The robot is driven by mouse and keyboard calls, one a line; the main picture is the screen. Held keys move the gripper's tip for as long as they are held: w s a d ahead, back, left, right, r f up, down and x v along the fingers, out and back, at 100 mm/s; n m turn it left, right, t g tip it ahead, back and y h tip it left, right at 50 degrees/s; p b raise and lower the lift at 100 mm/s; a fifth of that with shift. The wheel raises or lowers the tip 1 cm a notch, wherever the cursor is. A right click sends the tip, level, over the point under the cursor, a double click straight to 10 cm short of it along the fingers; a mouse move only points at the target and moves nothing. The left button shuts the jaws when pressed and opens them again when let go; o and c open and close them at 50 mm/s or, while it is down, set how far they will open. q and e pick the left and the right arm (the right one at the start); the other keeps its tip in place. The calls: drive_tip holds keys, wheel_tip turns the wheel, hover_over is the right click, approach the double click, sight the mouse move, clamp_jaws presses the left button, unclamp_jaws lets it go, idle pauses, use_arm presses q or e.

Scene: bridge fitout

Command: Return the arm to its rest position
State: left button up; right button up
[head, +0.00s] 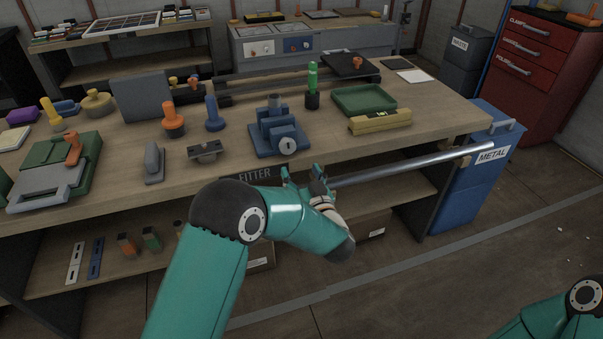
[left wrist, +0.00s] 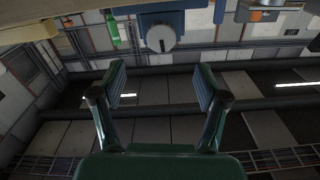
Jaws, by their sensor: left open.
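My left arm comes in from the lower left in the head view, and its gripper (head: 303,178) is at the front edge of the workbench (head: 420,115), just below the blue vise (head: 277,135). In the left wrist view the two fingers of the gripper (left wrist: 160,88) stand wide apart with nothing between them. The vise (left wrist: 160,32) shows beyond the fingertips there. A part of my right arm shows at the lower right of the head view; its gripper is out of the frame.
A metal bar (head: 410,165) runs along the bench's front, right of my gripper. A blue METAL bin (head: 470,185) stands at the bench's right end. A green tray (head: 364,99) and a yellow level (head: 380,121) lie on top. The floor in front is clear.

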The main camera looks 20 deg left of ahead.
idle(0.4)
use_arm(q)
drive_tip(key=s+a+f+m+g+h+p, duration=0.1)
drive_tip(key=s+a+f+p, duration=0.15)
drive_tip(key=a+f, duration=0.2)
drive_tip(key=s+a+f+m+g+h+p, duration=0.1)
drive_tip(key=s+a+f+g+p, duration=0.15)
drive_tip(key=a, duration=0.35)
drive_tip(key=s+d+f+m+g+h+p, duration=0.1)
drive_tip(key=s+d+f+g+h+p, duration=0.15)
drive_tip(key=s+f+h, duration=0.45)
drive_tip(key=s+d+f+g+h, duration=0.2)
drive_tip(key=s+d+f+g, duration=0.2)
drive_tip(key=s, duration=0.8)
drive_tip(key=s+d+f+g+h, duration=0.3)
drive_tip(key=s+d, duration=0.5)
drive_tip(key=s, duration=0.4)
drive_tip(key=shift+d+f+g, duration=0.3)
drive_tip(key=shift+f+g, duration=0.35)
drive_tip(key=shift+g, duration=0.05)
